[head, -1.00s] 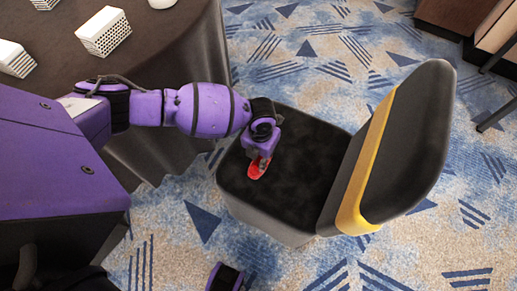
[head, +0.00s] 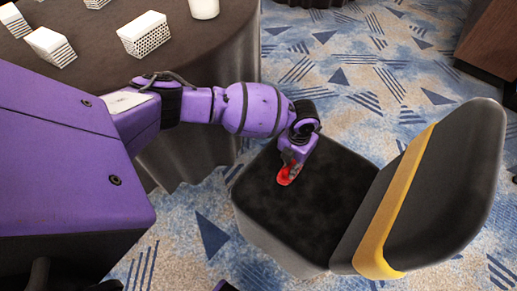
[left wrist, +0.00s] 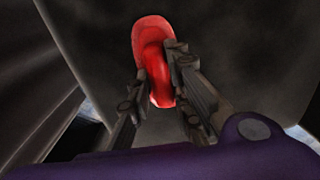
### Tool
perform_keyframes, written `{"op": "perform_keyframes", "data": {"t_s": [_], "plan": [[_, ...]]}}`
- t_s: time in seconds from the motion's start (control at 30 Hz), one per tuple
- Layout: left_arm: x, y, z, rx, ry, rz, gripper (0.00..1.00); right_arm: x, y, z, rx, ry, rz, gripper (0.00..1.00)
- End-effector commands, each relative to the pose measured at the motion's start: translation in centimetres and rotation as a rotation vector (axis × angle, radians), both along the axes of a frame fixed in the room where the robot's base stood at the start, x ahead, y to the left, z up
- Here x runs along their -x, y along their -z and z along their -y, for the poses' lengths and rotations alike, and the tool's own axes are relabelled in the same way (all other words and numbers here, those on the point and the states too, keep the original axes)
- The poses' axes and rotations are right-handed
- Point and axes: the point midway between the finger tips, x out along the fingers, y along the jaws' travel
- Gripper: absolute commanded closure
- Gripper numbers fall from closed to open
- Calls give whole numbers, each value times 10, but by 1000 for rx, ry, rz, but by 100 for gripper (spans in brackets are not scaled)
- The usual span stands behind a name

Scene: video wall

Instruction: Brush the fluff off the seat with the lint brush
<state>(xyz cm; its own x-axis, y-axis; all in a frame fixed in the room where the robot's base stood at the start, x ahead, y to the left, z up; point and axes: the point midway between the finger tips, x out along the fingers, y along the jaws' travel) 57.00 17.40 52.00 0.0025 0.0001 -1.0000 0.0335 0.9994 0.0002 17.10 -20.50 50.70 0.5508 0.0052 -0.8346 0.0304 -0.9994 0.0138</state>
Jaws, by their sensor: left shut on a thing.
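My left gripper (head: 291,164) is shut on the red lint brush (head: 285,177), over the far left part of the chair's dark seat (head: 310,210). In the left wrist view, the fingers (left wrist: 158,75) close on both sides of the brush's glossy handle, and its wide red head (left wrist: 150,32) lies against or just above the seat (left wrist: 230,50). I cannot tell whether it touches. The seat has faint greyish smudges that may be fluff; single tufts cannot be made out. My right gripper is not in view.
The chair's backrest (head: 450,190), with a yellow band (head: 395,205), rises on the seat's right. A round dark-clothed table (head: 100,75) stands at the upper left with white boxes (head: 145,33) and a white cylinder (head: 204,8). Patterned carpet (head: 370,75) is open beyond the chair.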

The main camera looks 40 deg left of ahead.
Motion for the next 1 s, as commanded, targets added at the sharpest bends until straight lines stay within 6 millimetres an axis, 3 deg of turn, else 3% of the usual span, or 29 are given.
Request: {"op": "perform_keyframes", "data": {"t_s": [1.0], "plan": [[-62,-1,4,2,0,4,100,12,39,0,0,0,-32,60]]}}
